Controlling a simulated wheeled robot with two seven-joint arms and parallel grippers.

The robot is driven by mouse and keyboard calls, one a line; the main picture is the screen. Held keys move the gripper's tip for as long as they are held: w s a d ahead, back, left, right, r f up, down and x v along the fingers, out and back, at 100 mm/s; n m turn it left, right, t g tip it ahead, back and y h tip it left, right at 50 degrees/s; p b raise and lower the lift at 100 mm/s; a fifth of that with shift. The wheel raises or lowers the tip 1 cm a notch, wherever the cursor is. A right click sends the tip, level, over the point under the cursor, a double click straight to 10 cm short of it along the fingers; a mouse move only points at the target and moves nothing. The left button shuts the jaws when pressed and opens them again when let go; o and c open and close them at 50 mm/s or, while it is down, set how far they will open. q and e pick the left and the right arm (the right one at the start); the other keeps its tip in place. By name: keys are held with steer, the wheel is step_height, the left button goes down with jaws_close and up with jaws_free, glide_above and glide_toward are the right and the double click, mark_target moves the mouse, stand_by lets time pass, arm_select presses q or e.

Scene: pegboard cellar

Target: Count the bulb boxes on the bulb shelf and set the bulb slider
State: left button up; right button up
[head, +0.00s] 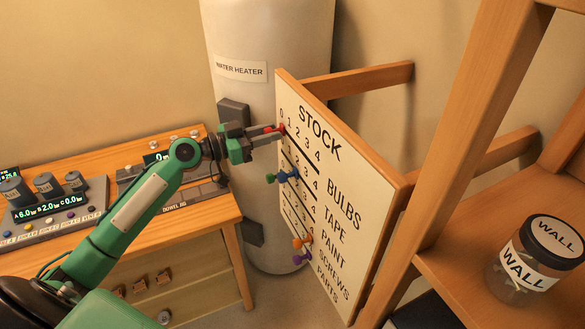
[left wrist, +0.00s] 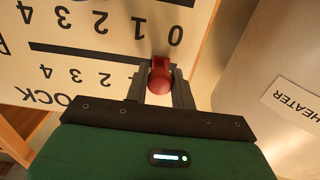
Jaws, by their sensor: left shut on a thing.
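The white STOCK board (head: 318,190) has rows for bulbs, tape, paint, screws and parts, each with numbers over a dark slot. My left gripper (head: 276,132) is shut on the red slider knob (head: 282,128) in the top slot, the bulb row. The knob is at the slot's 0 end. In the left wrist view the board is upside down and the red knob (left wrist: 160,76) is between my left gripper's fingers (left wrist: 162,85). No bulb boxes show. My right gripper is out of view.
A water heater (head: 240,90) stands behind the board. A wooden bench (head: 175,225) with a dial panel (head: 50,215) is at left. At right, a wooden rack (head: 470,270) holds a jar labelled WALL (head: 525,272), close to the board.

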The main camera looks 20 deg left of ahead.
arm_select(q)
steer(key=shift+s+d+p, duration=0.3)
steer(key=shift+s+d, duration=0.4)
steer(key=shift+d, duration=0.1)
steer(key=shift+s+d+p, duration=0.65)
steer(key=shift+s+d, duration=0.55)
steer(key=shift+d, duration=0.2)
steer(key=shift+s+d+p, duration=0.55)
steer(key=shift+s+d, duration=0.2)
steer(key=shift+d, duration=0.15)
steer(key=shift+s+d+p, duration=0.35)
steer(key=shift+s+d, duration=0.1)
steer(key=shift+d, duration=0.1)
steer(key=shift+s+d+p, duration=0.9)
steer(key=shift+s+d, duration=0.1)
steer(key=shift+d, duration=0.2)
steer(key=shift+s+d+p, duration=0.9)
steer(key=shift+s+d, duration=0.1)
steer(key=shift+d, duration=0.15)
steer(key=o, duration=0.3)
steer(key=shift+s, duration=0.1)
steer(key=o, duration=1.3)
steer(key=shift+o, duration=0.2)
